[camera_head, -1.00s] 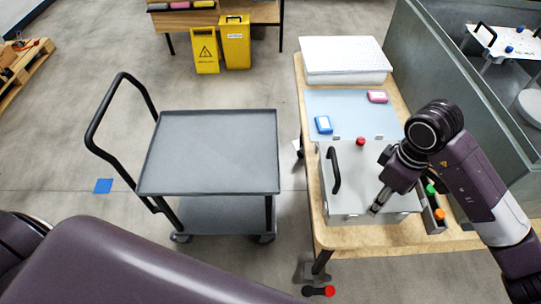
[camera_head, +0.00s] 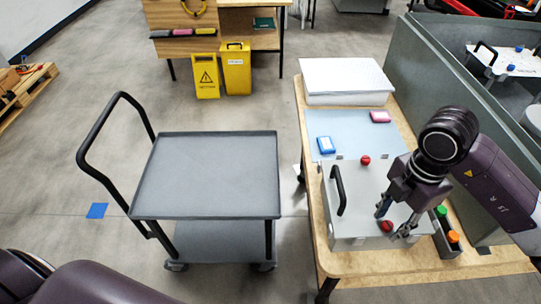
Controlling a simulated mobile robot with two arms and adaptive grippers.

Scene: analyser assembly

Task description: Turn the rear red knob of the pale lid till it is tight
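The pale lid (camera_head: 352,200) lies on the wooden table at the right, with a black bar handle (camera_head: 339,190) along its left side. One red knob (camera_head: 365,160) stands at the lid's far edge, with nothing touching it. A second red knob (camera_head: 387,226) stands near the lid's front edge. My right gripper (camera_head: 394,223) is above the front part of the lid, its two fingers spread apart with the near knob showing between them. I cannot tell whether a finger touches this knob. My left gripper is out of view.
Behind the lid lie a pale blue panel with a blue item (camera_head: 326,145) and a pink item (camera_head: 380,117), then a white box (camera_head: 345,78). A button box with a green button (camera_head: 441,211) and an orange one stands right of the lid. A grey cart (camera_head: 208,175) stands left.

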